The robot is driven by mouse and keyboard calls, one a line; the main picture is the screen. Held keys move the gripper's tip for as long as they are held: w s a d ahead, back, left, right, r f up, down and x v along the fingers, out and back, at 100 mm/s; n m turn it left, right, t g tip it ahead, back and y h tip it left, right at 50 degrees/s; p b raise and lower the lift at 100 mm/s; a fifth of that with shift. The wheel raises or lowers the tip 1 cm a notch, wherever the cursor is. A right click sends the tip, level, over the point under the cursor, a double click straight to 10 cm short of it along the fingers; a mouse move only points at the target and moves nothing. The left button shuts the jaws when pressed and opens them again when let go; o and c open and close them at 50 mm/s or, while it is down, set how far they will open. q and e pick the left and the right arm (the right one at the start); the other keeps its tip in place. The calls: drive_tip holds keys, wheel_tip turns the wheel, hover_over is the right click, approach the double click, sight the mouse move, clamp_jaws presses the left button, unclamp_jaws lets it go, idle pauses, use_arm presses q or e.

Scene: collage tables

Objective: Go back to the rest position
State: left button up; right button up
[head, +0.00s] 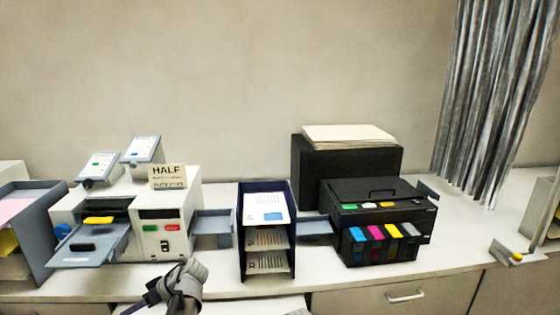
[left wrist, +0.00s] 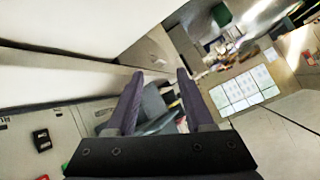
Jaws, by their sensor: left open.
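My left gripper (left wrist: 158,88) shows in the left wrist view with its two dark purple fingers apart and nothing between them. In the head view my left gripper (head: 146,300) is at the bottom, just in front of the white machine and the table's front edge, partly cut off by the frame. My right gripper is in neither view.
A white machine (head: 180,215) with a grey tray stands at left. A dark blue paper rack (head: 241,255) stands in the middle, and a black printer (head: 375,205) with coloured cartridges at right. Bare white tabletop (head: 465,230) lies right of the printer.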

use_arm(q)
drive_tip(key=s+d+f+m+h, duration=0.2)
drive_tip(key=d+m, duration=0.1)
drive_tip(key=d, duration=0.2)
drive_tip(key=s+d+f+m+h, duration=0.2)
drive_tip(key=d+f+m+h, duration=0.1)
drive_tip(key=d, duration=0.2)
drive_tip(key=s+d+f+m+t+h, duration=0.1)
drive_tip(key=s+d+f+m+h, duration=0.1)
drive_tip(key=d, duration=0.3)
drive_tip(key=shift+s+d+f+m, duration=0.15)
drive_tip(key=shift+d+f+m, duration=0.1)
drive_tip(key=shift+f+m, duration=0.35)
drive_tip(key=s+d+m+h, duration=0.1)
drive_tip(key=d, duration=0.1)
drive_tip(key=d+m+h, duration=0.1)
drive_tip(key=d, duration=0.1)
drive_tip(key=s+d+f+m+h, duration=0.1)
drive_tip(key=d, duration=0.2)
drive_tip(key=shift+s+h, duration=0.3)
drive_tip(key=shift+s, duration=0.05)
drive_tip(key=s+d+f+m+y+b, duration=0.1)
drive_tip(key=s+d+m, duration=0.3)
drive_tip(key=d, duration=0.7)
drive_tip(key=shift+s+d+f+g+b, duration=0.15)
drive_tip(key=shift+s+f+g+b, duration=0.35)
drive_tip(key=shift+s, duration=0.35)
